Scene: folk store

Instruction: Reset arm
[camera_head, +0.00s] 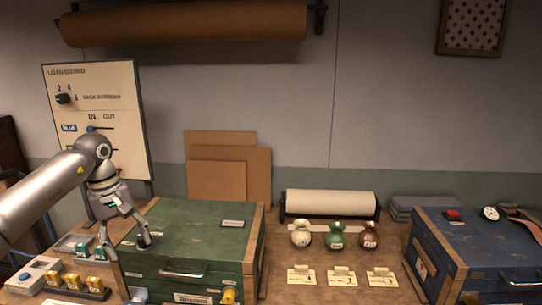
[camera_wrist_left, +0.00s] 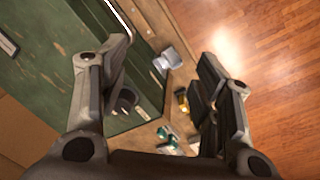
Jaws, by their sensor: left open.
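My left gripper (camera_head: 124,240) comes in from the left in the head view. It is over the left front part of the green wooden chest (camera_head: 190,242), near a small dark round piece (camera_head: 143,243) on the lid. In the left wrist view the two fingers (camera_wrist_left: 160,95) are wide apart, with the chest's lid edge (camera_wrist_left: 150,80) and the round piece (camera_wrist_left: 126,98) between them. Nothing is held. I cannot tell whether a finger touches the lid. My right gripper is not in view.
A loan board (camera_head: 100,110) stands behind my left arm. Small trays with yellow and green pieces (camera_head: 90,282) lie left of the chest. Three round bottles (camera_head: 335,235) and paper cards (camera_head: 341,277) are mid-table. A blue chest (camera_head: 480,250) stands right.

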